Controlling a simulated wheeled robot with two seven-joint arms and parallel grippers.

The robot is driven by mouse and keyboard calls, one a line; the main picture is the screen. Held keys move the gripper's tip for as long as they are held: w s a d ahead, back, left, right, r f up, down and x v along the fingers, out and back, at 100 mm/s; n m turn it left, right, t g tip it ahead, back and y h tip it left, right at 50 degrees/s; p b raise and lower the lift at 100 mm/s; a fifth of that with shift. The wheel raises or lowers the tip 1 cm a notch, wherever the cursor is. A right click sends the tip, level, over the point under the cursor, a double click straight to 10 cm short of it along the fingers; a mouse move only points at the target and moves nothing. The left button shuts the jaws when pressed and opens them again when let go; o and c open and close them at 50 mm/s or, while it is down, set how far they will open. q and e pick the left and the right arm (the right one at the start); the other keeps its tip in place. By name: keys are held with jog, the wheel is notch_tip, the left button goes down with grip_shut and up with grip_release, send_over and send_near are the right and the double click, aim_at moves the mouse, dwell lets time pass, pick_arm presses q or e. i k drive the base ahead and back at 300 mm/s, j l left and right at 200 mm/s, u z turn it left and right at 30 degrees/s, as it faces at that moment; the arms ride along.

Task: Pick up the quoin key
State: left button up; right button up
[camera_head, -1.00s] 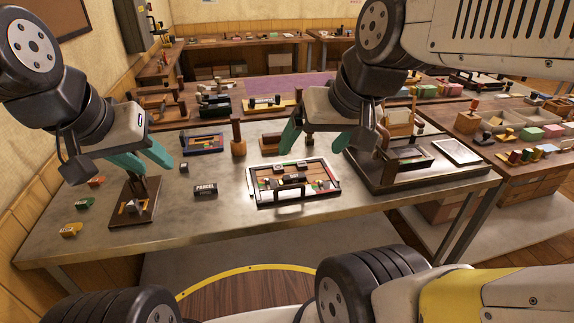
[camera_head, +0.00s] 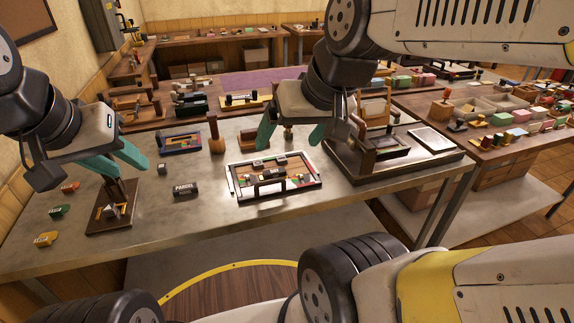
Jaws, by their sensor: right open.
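I cannot tell for sure which object is the quoin key. A small upright piece (camera_head: 288,133) shows between the fingers of my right gripper (camera_head: 291,140); its lower part stands at the table's back, and I cannot tell whether it is touched. My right gripper is open above the back of the table. My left gripper (camera_head: 132,172) is open, its teal fingers apart, above a dark wooden stand (camera_head: 100,225) at the left. A dark upright handle (camera_head: 114,190) rises from that stand, just below the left fingers. A wooden peg (camera_head: 216,136) stands between the grippers.
A white-framed tray (camera_head: 233,188) holds small pieces at the table's middle. A black block marked PARCEL (camera_head: 185,189) lies left of it. A wooden press-like fixture (camera_head: 350,175) stands right. Coloured pieces lie at the left edge. The steel table (camera_head: 200,225) is bare in front.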

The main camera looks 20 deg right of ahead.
aim_at(288, 134)
jog(key=i+l+u, duration=0.1)
jog(key=l+u, duration=0.35)
jog(key=l, duration=0.3)
jog(key=l+u, duration=0.5)
jog(key=l, duration=0.3)
